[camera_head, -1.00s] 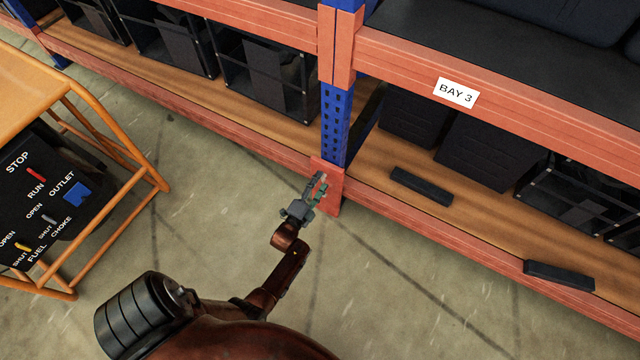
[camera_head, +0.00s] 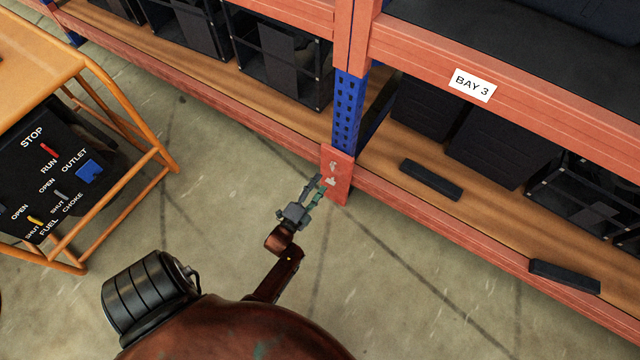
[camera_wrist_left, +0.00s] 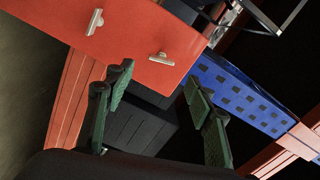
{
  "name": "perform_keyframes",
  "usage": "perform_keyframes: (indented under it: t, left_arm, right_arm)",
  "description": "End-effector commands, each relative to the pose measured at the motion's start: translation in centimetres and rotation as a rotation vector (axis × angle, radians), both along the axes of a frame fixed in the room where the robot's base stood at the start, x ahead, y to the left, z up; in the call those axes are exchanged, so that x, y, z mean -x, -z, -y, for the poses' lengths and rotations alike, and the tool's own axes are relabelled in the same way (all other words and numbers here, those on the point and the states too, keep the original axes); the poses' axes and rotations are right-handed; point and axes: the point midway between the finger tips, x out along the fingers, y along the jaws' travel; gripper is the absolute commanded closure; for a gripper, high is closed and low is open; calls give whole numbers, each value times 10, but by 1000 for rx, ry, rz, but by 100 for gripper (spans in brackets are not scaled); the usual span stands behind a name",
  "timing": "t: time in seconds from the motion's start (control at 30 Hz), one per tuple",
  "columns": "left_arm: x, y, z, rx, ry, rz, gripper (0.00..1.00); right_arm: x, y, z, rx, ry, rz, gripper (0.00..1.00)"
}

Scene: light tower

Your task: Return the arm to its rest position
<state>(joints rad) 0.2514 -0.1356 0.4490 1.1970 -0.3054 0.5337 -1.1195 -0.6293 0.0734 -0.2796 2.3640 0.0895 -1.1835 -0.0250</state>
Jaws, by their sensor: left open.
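My left gripper (camera_head: 317,189) is in the middle of the head view, in front of the orange foot plate (camera_head: 336,176) of the blue rack post (camera_head: 347,110). Its two fingers are apart with nothing between them. The left wrist view shows the open fingers (camera_wrist_left: 160,100) with the orange plate (camera_wrist_left: 140,30) and the blue post (camera_wrist_left: 240,95) beyond them. I cannot tell the exact gap between fingertips and plate. The right gripper is not in view.
An orange-framed generator cart (camera_head: 80,69) with a black control panel (camera_head: 60,170) stands at the left. The rack's lower shelf (camera_head: 390,158) holds black crates and two black bars (camera_head: 431,180). Concrete floor (camera_head: 420,300) lies open in front of the rack.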

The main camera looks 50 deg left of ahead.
Motion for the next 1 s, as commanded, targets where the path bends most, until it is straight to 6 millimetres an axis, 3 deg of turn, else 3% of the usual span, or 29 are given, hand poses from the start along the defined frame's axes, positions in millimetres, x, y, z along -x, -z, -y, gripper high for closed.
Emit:
perform_keyframes:
  t: [0.37,0.57,0.67,0.77,0.87,1.0]
  left_arm:
    - [0,0,-1,1,0,-2,51]
    - [26,12,-13,110,-15,-95,51]
    - [57,24,-16,254,-41,-201,51]
    - [97,37,-5,431,-81,-328,51]
    - [144,48,17,614,-135,-462,51]
    - [219,53,63,858,-234,-659,51]
  right_arm:
    - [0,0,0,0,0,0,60]
    - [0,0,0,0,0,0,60]
    - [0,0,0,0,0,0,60]
    - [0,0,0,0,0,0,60]
    - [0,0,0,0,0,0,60]
    - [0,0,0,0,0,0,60]
